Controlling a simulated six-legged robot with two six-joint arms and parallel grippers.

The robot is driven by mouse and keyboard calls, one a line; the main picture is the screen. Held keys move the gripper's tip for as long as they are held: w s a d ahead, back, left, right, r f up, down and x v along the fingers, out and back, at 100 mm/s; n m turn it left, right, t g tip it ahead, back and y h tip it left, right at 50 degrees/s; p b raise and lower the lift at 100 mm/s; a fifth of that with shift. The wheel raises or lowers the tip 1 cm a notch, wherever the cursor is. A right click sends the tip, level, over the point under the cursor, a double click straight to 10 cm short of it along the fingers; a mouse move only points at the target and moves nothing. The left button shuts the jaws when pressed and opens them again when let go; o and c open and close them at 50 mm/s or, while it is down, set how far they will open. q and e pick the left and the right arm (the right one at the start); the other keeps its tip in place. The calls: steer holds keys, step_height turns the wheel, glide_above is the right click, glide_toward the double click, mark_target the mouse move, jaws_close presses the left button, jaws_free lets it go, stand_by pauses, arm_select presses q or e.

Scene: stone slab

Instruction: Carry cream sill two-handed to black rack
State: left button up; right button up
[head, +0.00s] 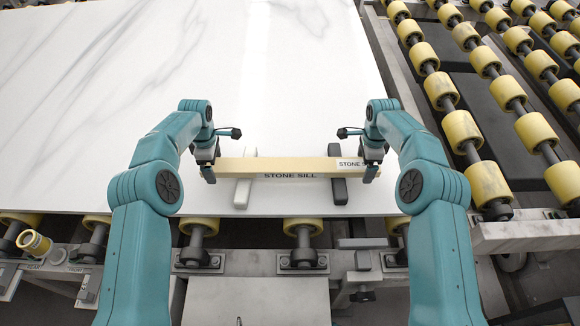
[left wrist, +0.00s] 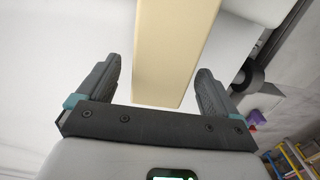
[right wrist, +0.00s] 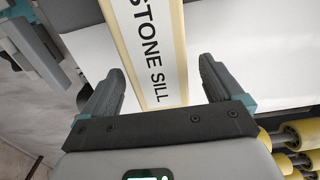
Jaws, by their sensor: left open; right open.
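The cream sill (head: 262,167), a long bar marked STONE SILL, lies level across a light grey block (head: 243,195) and a dark block (head: 340,192) on the white slab. My left gripper (head: 208,173) is open at the sill's left end; in the left wrist view the plain cream end (left wrist: 170,55) lies between its fingers with gaps. My right gripper (head: 372,172) is open at the right end; in the right wrist view the labelled end (right wrist: 150,50) lies between its fingers. I cannot make out a black rack for certain.
The white veined slab (head: 130,70) is broad and clear beyond the sill. Yellow rollers (head: 462,130) on a metal conveyor frame run along the right, with dark blocks (head: 494,108) among them. More rollers (head: 303,228) lie below the slab's near edge.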

arm_select(q)
steer(key=shift+s+d+r, duration=0.1)
steer(key=shift+s+r, duration=0.05)
arm_select(e)
steer(key=shift+s+d+r, duration=0.1)
steer(key=shift+s, duration=0.05)
arm_select(q)
steer(key=c, duration=1)
arm_select(e)
steer(key=c, duration=1)
arm_select(q)
jaws_close()
arm_select(e)
jaws_close()
